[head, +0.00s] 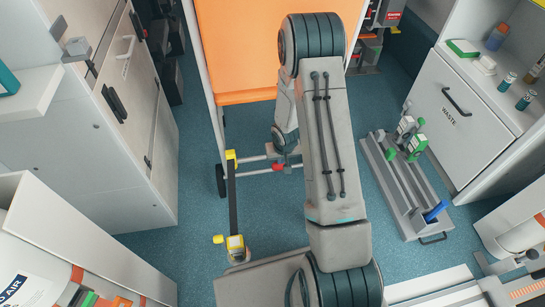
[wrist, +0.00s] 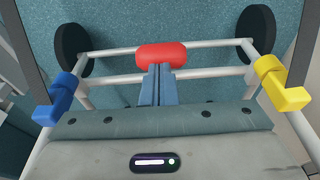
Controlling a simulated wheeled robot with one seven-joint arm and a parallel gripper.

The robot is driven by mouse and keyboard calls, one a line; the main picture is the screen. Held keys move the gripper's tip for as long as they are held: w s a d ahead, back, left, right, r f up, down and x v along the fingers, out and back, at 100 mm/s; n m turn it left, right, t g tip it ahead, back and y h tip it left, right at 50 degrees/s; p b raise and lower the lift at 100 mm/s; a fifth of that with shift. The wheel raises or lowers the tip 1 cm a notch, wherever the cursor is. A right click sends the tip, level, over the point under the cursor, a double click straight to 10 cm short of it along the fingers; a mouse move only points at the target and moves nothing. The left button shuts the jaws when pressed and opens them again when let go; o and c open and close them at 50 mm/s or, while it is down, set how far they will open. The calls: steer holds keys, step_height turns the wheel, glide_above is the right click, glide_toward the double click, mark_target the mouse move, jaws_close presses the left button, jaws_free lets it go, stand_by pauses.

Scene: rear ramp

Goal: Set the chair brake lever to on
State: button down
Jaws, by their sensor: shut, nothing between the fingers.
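The chair brake lever appears to be the red piece (wrist: 161,55) on the chair's lower cross tube; it also shows in the head view (head: 279,168). My gripper (wrist: 157,68) is shut and empty. Its blue-grey fingertips overlap the near edge of the red piece in the wrist view; I cannot tell whether they touch it. The lever's on or off position cannot be read. The chair (head: 236,97) has an orange panel and a pale tube frame. In the head view my arm hides much of the chair and most of my gripper.
Black wheels (wrist: 73,48) flank the cross tubes. A blue fitting (wrist: 58,97) and a yellow fitting (wrist: 281,85) sit on the frame sides. A black strap (head: 232,200) runs along the left. A grey floor rack (head: 400,190) stands right; cabinets (head: 125,75) stand left.

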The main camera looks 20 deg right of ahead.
steer(key=shift+a+r, duration=0.1)
steer(key=shift+w+r+p, duration=0.2)
steer(key=shift+r+p, duration=0.25)
steer(key=r+p, duration=0.1)
steer(key=w+r+p, duration=0.1)
steer(key=r+p, duration=0.1)
steer(key=shift+w+r, duration=0.25)
steer(key=shift+r, duration=0.15)
steer(key=s+p+v, duration=0.2)
steer(key=p+v, duration=0.1)
steer(key=v, duration=0.6)
steer(key=shift+f, duration=0.3)
